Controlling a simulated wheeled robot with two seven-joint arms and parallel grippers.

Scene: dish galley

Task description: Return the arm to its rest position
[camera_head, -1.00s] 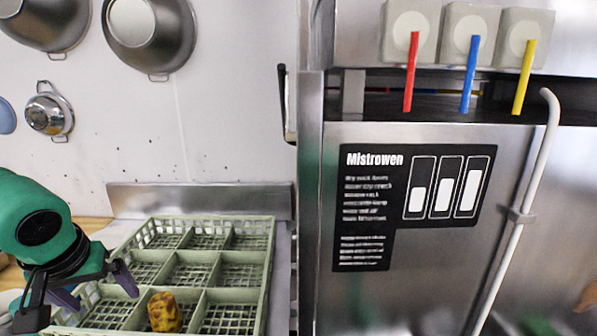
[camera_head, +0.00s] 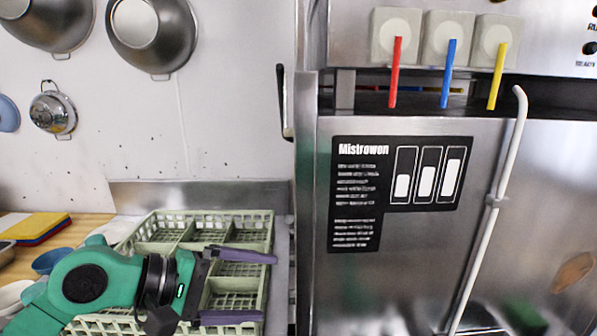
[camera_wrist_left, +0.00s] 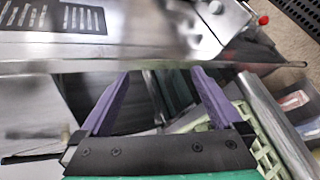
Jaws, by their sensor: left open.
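My left arm, green with a black wrist, comes in from the lower left in the head view and lies across the dish rack. Its left gripper (camera_head: 268,288) has two purple fingers spread apart, pointing right toward the steel machine, with nothing between them. In the left wrist view the same gripper (camera_wrist_left: 160,76) is open and empty, with the steel machine ahead of it. The pale green dish rack (camera_head: 255,217) sits below and behind the gripper, partly hidden by my arm. My right gripper is not in view.
The steel machine (camera_head: 420,265) with a black label stands just right of the rack. Its white bar handle (camera_head: 505,180) sticks out in front. Bowls (camera_head: 52,260) and coloured boards (camera_head: 35,228) lie on the left counter. Pans (camera_head: 150,35) hang on the wall above.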

